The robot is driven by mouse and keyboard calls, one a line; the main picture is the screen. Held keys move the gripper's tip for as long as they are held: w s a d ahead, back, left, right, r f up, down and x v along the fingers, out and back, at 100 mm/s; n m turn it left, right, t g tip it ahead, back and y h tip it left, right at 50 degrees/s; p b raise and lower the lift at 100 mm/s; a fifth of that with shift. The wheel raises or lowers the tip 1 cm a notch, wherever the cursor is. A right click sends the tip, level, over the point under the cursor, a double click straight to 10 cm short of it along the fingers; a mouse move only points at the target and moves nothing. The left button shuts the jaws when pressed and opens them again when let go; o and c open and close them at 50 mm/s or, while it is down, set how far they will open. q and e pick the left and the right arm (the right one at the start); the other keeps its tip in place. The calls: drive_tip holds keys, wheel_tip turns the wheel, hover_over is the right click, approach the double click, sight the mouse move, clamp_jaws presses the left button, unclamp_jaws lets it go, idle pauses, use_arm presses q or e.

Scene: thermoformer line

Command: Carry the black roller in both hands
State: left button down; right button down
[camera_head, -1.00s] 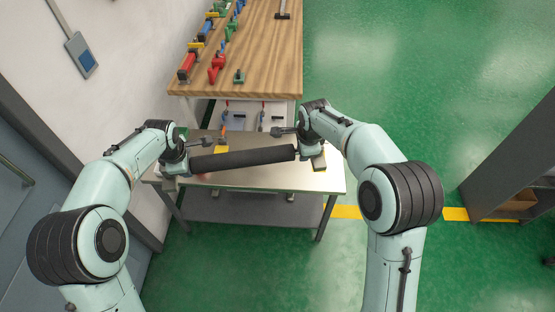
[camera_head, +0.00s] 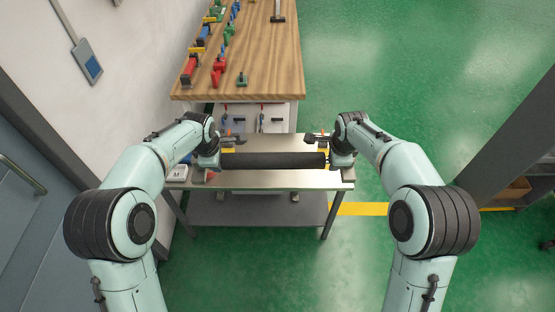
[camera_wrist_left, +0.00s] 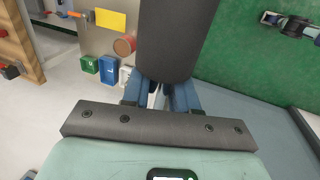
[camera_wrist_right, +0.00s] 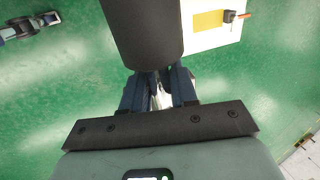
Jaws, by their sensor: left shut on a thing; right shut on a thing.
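The black roller (camera_head: 272,160) is held level between my two grippers, above or at the far part of the metal table (camera_head: 270,180) in the head view. My left gripper (camera_head: 216,161) is shut on the roller's left end; in the left wrist view the blue fingers (camera_wrist_left: 160,95) close at the end of the dark cylinder (camera_wrist_left: 178,40). My right gripper (camera_head: 332,160) is shut on the right end; the right wrist view shows its fingers (camera_wrist_right: 160,90) at the roller's end (camera_wrist_right: 142,35). The gripped end pieces are mostly hidden.
A wooden workbench (camera_head: 255,60) with several coloured clamps stands behind the metal table. Small green and blue boxes (camera_wrist_left: 108,70) show in the left wrist view. A wall (camera_head: 110,60) is at left, a dark cabinet (camera_head: 505,145) at right. Green floor (camera_head: 400,70) is open between.

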use_arm(q)
drive_tip(key=shift+w+d+r, duration=0.1)
drive_tip(key=shift+d, duration=0.05)
use_arm(e)
drive_tip(key=shift+s+d+r, duration=0.1)
drive_tip(key=shift+d, duration=0.05)
idle(0.4)
